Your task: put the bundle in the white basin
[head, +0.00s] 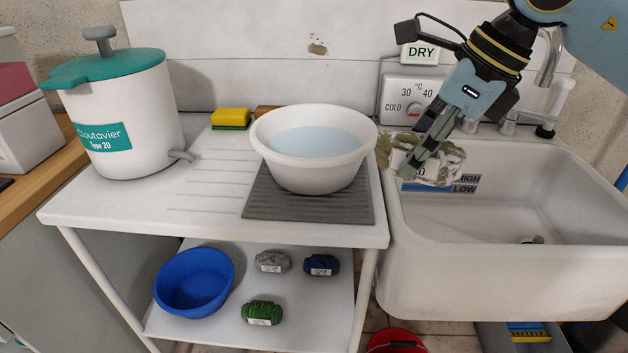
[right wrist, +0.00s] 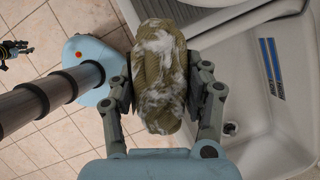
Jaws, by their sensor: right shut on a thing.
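The bundle, olive with white foam-like patches, is in my right gripper (head: 412,165), over the left end of the sink. In the head view the bundle (head: 449,162) shows on both sides of the fingers, which partly hide it. In the right wrist view the bundle (right wrist: 158,78) sits between the two fingers (right wrist: 160,95), pressed from both sides. The white basin (head: 308,178) stands left of the gripper on a grey ribbed mat and holds water. The bundle is apart from the water. A small dark part at the left edge of the right wrist view may be my left gripper (right wrist: 13,52); its jaws are unclear.
The white sink (head: 540,205) lies right of the basin. A white boiler with a teal lid (head: 110,68) stands left, and a yellow sponge (head: 231,117) lies behind. The shelf below holds a blue bowl (head: 195,283) and several yarn-like bundles (head: 262,312).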

